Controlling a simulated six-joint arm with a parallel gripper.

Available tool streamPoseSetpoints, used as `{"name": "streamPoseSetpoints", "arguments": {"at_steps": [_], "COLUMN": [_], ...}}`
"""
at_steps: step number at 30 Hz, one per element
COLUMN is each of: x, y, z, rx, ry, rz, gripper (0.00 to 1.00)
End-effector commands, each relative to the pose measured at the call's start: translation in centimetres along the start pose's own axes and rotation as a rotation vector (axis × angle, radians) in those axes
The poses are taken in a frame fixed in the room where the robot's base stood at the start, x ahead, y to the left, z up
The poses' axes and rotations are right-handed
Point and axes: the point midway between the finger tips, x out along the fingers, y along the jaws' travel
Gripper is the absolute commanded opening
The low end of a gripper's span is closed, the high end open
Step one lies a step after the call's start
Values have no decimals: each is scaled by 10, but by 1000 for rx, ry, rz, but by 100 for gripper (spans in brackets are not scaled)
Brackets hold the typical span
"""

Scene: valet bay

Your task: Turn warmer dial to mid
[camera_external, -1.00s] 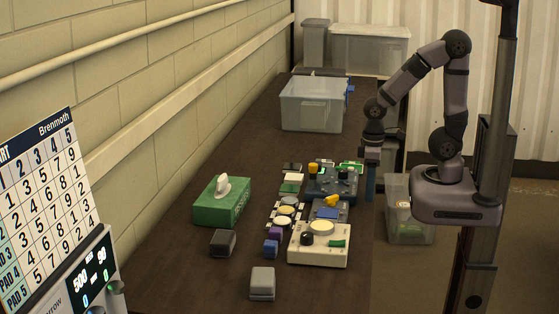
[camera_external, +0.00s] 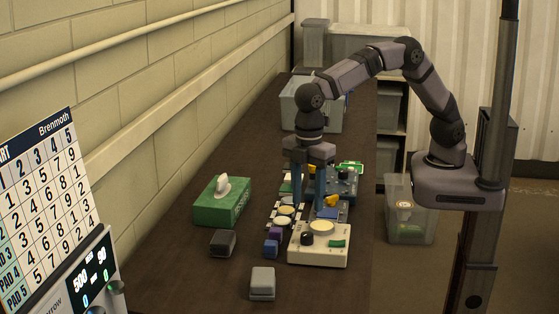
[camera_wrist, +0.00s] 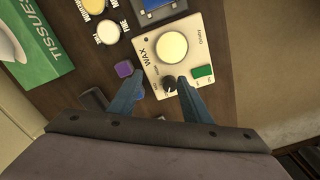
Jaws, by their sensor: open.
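The warmer is a cream box marked WAX (camera_external: 297,259) near the front of the bench, with a pale round disc (camera_external: 321,227) and a green switch (camera_external: 337,244) on top. Its black dial (camera_external: 307,238) sits at the left of the top face. In the wrist view the dial (camera_wrist: 169,84) shows between my fingertips, beside the green switch (camera_wrist: 203,71). The dial's pointer is too small to read. My gripper (camera_external: 308,203) points down, open and empty, above the bench items. The fingers look apart from the dial; their exact height above it is unclear.
A purple block (camera_wrist: 124,69) sits just left of the warmer. A blue device (camera_wrist: 160,9) stands close behind it. Labelled round discs (camera_wrist: 108,32) and a green tissue box (camera_external: 220,203) are further left. A dark block (camera_external: 223,243) and grey block (camera_external: 262,283) stand forward on open bench.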

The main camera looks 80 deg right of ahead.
Motion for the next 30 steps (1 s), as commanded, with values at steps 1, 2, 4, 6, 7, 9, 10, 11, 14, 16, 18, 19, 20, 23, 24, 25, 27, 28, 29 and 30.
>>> {"name": "streamPoseSetpoints", "arguments": {"at_steps": [1, 2, 4, 6, 7, 9, 10, 11, 14, 16, 18, 19, 20, 23, 24, 25, 27, 28, 29, 30], "x": [-2, -3, -3, -3, -3, -4, -4, -4, -2, 2, 8, 11, 15, 27, 33, 37, 45, 49, 52, 56], "y": [-9, -13, -20, -25, -27, -28, -28, -28, -28, -28, -28, -28, -28, -28, -28, -28, -28, -28, -28, -28], "z": [-12, -18, -28, -34, -35, -38, -38, -38, -37, -37, -37, -37, -37, -36, -36, -36, -36, -36, -37, -37], "rx": [-37, -53, -83, -101, -107, -113, -114, -114, -113, -113, -112, -112, -112, -111, -111, -111, -111, -111, -111, -111], "ry": [-1, 1, 0, 0, 1, 2, 2, 2, 1, 0, -1, -2, -1, -2, -1, -2, -1, -1, 0, 0], "rz": [0, 0, 0, 0, 0, 1, 1, 1, 0, 0, -1, -1, -1, -1, -1, -1, -1, -1, 0, 0], "gripper": [44, 44, 44, 44, 44, 44, 44, 44, 44, 44, 44, 44, 44, 44, 44, 44, 44, 44, 44, 44]}}
